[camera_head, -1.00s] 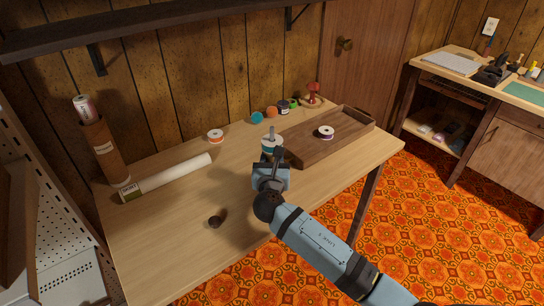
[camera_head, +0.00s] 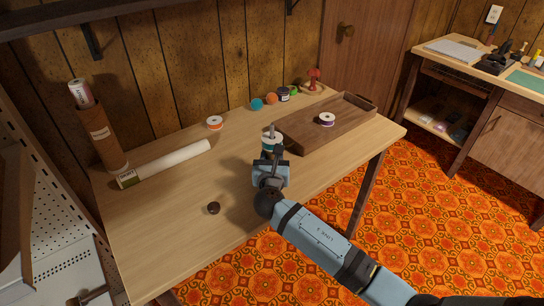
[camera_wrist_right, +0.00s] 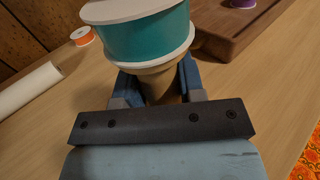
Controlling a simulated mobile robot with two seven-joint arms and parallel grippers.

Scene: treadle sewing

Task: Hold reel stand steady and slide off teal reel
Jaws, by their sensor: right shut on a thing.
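The teal reel (camera_head: 267,146), with white flanges, sits on the reel stand, whose spindle tip (camera_head: 272,128) rises above it. The wrist view shows the teal reel (camera_wrist_right: 147,40) close up, above the stand's tan tapered base (camera_wrist_right: 160,82). My right gripper (camera_wrist_right: 160,88) is shut on that base, below the reel. It also shows in the head view (camera_head: 274,162), at the reel's near side. A dark part (camera_head: 95,297) at the bottom left edge may be my left gripper. Its jaws cannot be made out.
A small dark round piece (camera_head: 213,208) lies on the table. A wooden tray (camera_head: 350,128) holds a white and purple reel (camera_head: 327,119). The table's left middle is clear.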

